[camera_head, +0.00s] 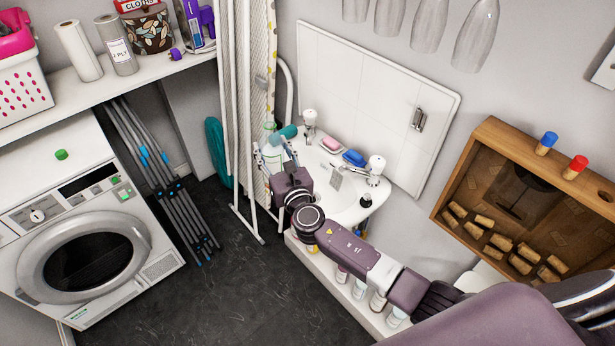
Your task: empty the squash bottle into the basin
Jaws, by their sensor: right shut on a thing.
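My right gripper (273,156) is shut on a pale, see-through bottle (270,146), which I take to be the squash bottle. It holds the bottle at the left end of the white basin (352,205). The bottle looks roughly upright, but the gripper hides its lower part, and any liquid inside is too small to make out. A teal, rounded thing (286,133) shows right by the bottle; I cannot tell whether it touches it. My left gripper is out of view.
Two taps (375,168), a pink soap (331,144) and a blue item (354,157) sit along the basin's back. White folding frames (240,120) stand close left of the gripper. A small green cap-like piece (61,154) lies on the washing machine (85,240). Several bottles stand below the basin.

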